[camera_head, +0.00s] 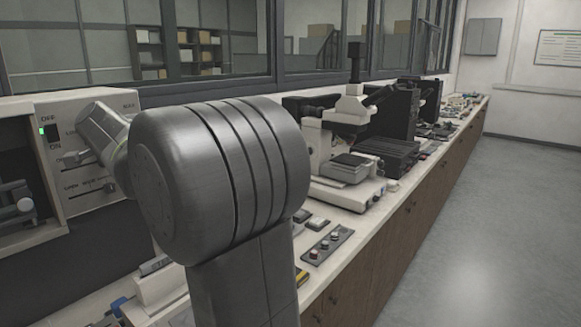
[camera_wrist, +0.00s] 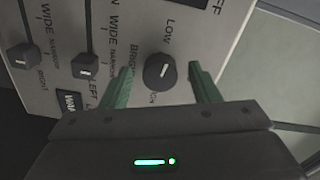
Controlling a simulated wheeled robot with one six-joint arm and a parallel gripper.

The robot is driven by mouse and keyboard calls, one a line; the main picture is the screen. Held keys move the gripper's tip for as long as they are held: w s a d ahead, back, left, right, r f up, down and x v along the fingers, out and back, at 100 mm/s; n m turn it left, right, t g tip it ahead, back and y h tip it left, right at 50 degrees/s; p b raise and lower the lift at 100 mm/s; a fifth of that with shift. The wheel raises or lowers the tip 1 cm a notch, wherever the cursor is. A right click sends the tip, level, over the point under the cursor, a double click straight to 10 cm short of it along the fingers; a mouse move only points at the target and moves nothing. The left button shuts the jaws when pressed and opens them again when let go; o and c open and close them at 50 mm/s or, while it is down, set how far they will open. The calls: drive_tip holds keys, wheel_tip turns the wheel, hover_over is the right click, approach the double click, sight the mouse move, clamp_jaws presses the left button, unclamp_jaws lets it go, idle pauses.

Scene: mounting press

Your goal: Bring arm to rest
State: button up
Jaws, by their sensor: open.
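My gripper (camera_wrist: 160,88) shows in the wrist view with its two green fingers apart. The fingers stand on either side of a dark round knob (camera_wrist: 160,71) marked LOW on a pale control panel (camera_wrist: 135,22). I cannot tell whether either finger touches the knob. In the head view my grey arm joint fills the middle and hides my gripper. The panel there (camera_head: 105,102) is at the left, with OFF and ON marks and a small green light.
Two slider knobs (camera_wrist: 84,66) sit left of the round knob in the wrist view. In the head view a microscope (camera_head: 345,125) and a small button box (camera_head: 326,246) stand on the long bench. Windows (camera_head: 230,40) line the wall behind. The floor (camera_head: 500,220) at right is clear.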

drive_tip(key=m+p, duration=0.1)
drive_tip(key=m, duration=0.4)
drive_tip(key=shift+p, duration=0.4)
